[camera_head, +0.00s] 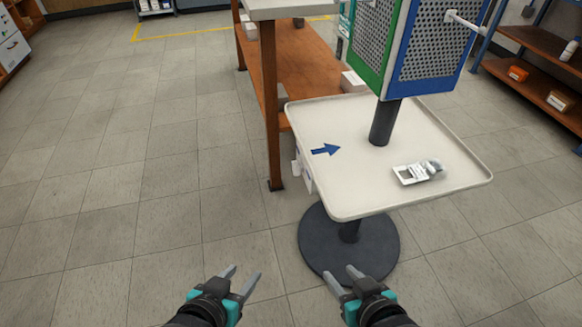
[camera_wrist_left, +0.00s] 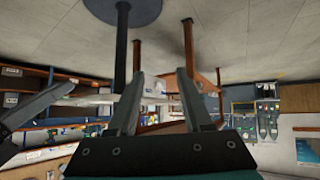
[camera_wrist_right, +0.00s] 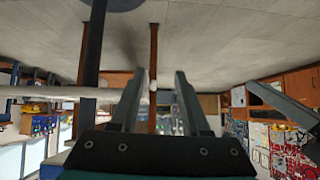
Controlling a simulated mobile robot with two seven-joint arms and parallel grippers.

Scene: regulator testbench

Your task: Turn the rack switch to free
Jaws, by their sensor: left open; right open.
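The rack stands at upper right in the head view, with green and blue perforated panels (camera_head: 418,50) on a dark post. My left gripper (camera_head: 243,272) is open and empty, left of the round base. My right gripper (camera_head: 341,272) is open and empty, in front of the base in the picture. Both are apart from the rack.
A grey and white device (camera_head: 417,172) lies on the tray. The round dark base (camera_head: 349,246) stands on the floor. A wooden bench (camera_head: 300,70) is behind the tray's left side, and shelves (camera_head: 545,75) stand at right. The tiled floor at left is clear.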

